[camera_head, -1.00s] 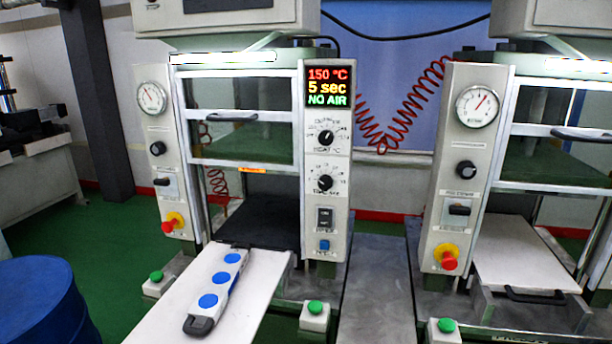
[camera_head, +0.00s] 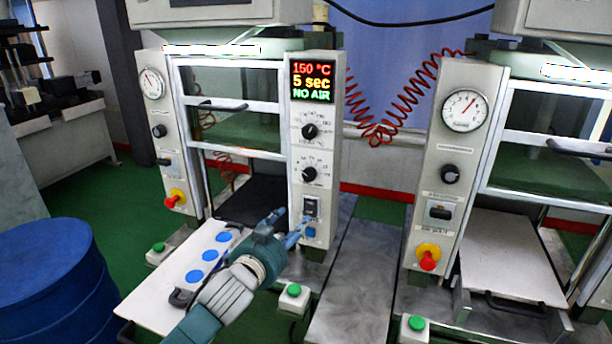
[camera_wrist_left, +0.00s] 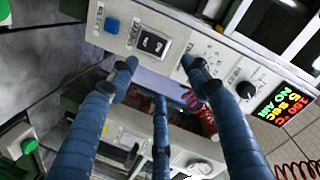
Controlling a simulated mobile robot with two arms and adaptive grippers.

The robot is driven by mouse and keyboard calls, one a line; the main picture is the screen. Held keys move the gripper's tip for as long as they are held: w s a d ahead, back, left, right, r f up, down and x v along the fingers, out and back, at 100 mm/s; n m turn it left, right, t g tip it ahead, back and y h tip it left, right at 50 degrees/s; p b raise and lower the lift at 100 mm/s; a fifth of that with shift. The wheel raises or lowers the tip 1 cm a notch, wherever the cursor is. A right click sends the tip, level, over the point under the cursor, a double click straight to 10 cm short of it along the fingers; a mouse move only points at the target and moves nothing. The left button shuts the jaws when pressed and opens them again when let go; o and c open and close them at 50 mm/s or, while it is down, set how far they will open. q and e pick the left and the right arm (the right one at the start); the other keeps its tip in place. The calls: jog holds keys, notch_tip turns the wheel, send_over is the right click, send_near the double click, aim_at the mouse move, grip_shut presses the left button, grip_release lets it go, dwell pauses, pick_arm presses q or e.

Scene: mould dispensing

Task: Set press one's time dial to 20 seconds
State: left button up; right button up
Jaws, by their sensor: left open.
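Press one's time dial (camera_head: 309,174) is the lower black knob on the left press's control panel. The display (camera_head: 313,81) above reads 150 °C, 5 sec and NO AIR. The heat dial (camera_head: 310,131) sits between them. My left gripper (camera_head: 291,226) is open and empty in front of the panel, below the time dial and close to the rocker switch (camera_head: 311,206). In the left wrist view the gripper (camera_wrist_left: 158,78) has its blue fingers spread, and one fingertip partly hides the time dial (camera_wrist_left: 187,61). My right gripper is not in view.
A mould with blue discs (camera_head: 209,254) lies on the white tray (camera_head: 150,305) under my left arm. A green button (camera_head: 293,291) stands below the panel. A second press (camera_head: 445,165) is at right, a blue barrel (camera_head: 45,280) at left.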

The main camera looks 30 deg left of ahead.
pick_arm(q)
jog(key=t, duration=0.2)
send_near(308, 176)
jog(key=shift+m, duration=0.4)
jog(key=w+p, duration=0.1)
jog(key=w, duration=0.1)
jog(key=w+a+p, duration=0.1)
jog(key=w, duration=0.1)
jog(key=w+p, duration=0.1)
jog(key=w, duration=0.2)
jog(key=shift+w+a+r, duration=0.1)
jog(key=shift+a, duration=0.05)
jog(key=shift+w+a, duration=0.15)
jog(key=shift+w, duration=0.65)
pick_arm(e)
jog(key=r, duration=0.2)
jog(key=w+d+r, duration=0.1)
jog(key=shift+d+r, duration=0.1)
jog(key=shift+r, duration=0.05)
pick_arm(q)
jog(key=shift+c, duration=0.2)
jog(key=c, duration=1.1)
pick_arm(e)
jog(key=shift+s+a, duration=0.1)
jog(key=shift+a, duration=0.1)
